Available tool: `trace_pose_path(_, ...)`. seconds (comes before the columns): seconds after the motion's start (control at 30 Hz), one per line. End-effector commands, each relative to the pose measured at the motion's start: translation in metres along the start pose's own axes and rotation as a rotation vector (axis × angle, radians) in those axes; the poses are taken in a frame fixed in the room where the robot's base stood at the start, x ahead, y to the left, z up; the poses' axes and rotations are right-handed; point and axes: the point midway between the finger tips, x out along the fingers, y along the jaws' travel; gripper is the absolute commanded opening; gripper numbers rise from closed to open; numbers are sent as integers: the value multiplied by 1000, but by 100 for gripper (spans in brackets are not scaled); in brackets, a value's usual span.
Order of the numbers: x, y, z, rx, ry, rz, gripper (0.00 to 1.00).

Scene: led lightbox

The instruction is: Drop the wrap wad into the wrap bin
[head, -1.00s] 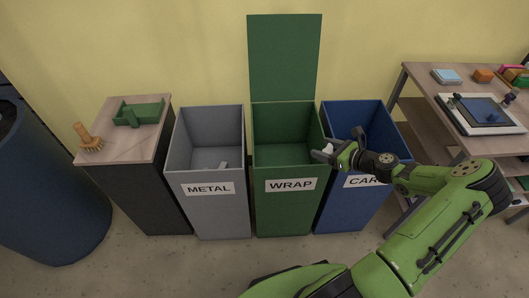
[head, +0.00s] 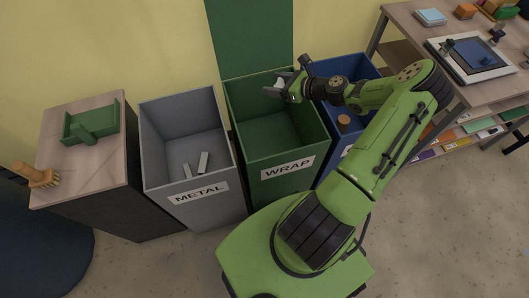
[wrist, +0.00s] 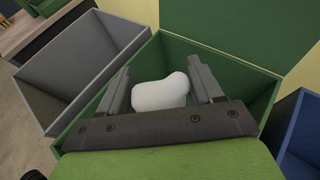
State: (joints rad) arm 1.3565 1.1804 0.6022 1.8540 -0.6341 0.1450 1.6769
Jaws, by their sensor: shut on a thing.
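The wrap wad is a small white rounded lump (wrist: 159,94). It sits between the two fingers of my gripper (wrist: 163,88) in the wrist view. In the head view the wad (head: 280,84) shows pale at the fingertips. My gripper (head: 277,88) is shut on the wad, over the rear part of the open wrap bin. The wrap bin (head: 288,172) is green, labelled WRAP, with its green lid (head: 250,38) standing up at the back. The bin's inside looks empty where it shows; part is hidden behind my gripper in the wrist view.
The grey metal bin (head: 203,208) stands left, with small grey pieces inside. The blue bin (head: 365,72) stands right, partly behind my arm, with a brown piece inside. A cabinet (head: 115,160) carries a green tray and brush. A workbench (head: 397,18) stands far right.

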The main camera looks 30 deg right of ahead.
Motion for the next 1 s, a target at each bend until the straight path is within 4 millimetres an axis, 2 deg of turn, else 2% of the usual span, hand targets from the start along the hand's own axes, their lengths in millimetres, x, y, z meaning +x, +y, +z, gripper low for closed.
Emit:
trace_pose_path(0.03, 6, 0, -15, 0, 0, 0, 37)
trace_pose_path(0.2, 15, 0, -36, 0, 0, 1, 37)
trace_pose_path(0.5, 16, 0, -37, 0, 0, 1, 37)
trace_pose_path(0.53, 16, 0, -37, 0, 0, 1, 68)
trace_pose_path(0.7, 16, 0, -37, 0, 0, 1, 94)
trace_pose_path(1.0, 13, 0, -37, 1, 1, 0, 95)
